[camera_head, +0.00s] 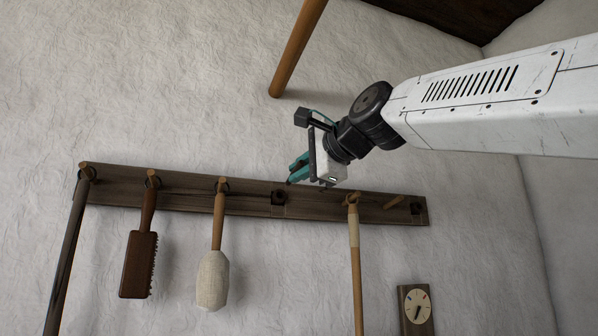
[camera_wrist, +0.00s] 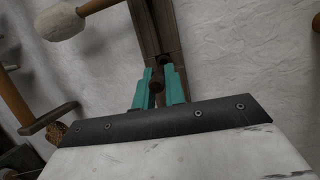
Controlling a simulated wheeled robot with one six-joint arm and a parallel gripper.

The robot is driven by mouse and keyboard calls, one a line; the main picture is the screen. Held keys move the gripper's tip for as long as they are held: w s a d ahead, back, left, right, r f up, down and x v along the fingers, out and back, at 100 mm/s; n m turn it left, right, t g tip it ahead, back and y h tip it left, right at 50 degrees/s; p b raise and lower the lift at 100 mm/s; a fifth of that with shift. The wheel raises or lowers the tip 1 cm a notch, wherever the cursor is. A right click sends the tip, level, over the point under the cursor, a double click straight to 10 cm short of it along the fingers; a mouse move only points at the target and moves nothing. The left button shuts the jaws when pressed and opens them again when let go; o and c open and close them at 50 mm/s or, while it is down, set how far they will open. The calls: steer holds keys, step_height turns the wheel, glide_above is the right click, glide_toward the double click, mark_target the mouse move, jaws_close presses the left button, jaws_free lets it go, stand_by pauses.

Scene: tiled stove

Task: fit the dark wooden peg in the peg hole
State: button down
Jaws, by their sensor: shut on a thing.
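My gripper (camera_wrist: 159,86) is shut on the dark wooden peg (camera_wrist: 156,80), which shows between its teal fingers in the wrist view. In the head view my gripper (camera_head: 297,170) is just above the wall rack, and the peg in it cannot be made out. The dark wooden rack board (camera_head: 325,202) runs across the white wall. A dark peg hole (camera_head: 278,198) is in the board below and left of my gripper. In the wrist view a dark hole (camera_wrist: 163,59) shows just beyond the peg. I cannot tell whether the peg touches the board.
A brown brush (camera_head: 139,265), a cloth-headed mop (camera_head: 213,280), a dark pole (camera_head: 66,255) and a light-handled tool (camera_head: 356,270) hang from rack pegs. A clock (camera_head: 417,306) hangs below; a wooden pole (camera_head: 298,48) is above.

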steer(key=shift+d, duration=0.1)
steer(key=m, duration=0.1)
glide_toward(276, 195)
steer(key=shift+w+a+y, duration=0.3)
steer(key=shift+w+a, duration=0.2)
steer(key=shift+a, duration=0.35)
steer(key=shift+w+a+f, duration=0.15)
steer(key=shift+w+a, duration=0.1)
steer(key=shift+w, duration=0.65)
stand_by(1.0)
steer(key=shift+w+a+f, duration=0.1)
steer(key=shift+w, duration=0.25)
steer(key=shift+w+a+f, duration=0.1)
steer(key=shift+w+a, duration=0.05)
steer(key=shift+w, duration=0.35)
steer(key=shift+w+a+f, duration=0.1)
steer(key=shift+w+a, duration=0.05)
steer(key=shift+w, duration=0.4)
steer(key=c, duration=1.4)
jaws_free()
steer(key=shift+s+r, duration=0.1)
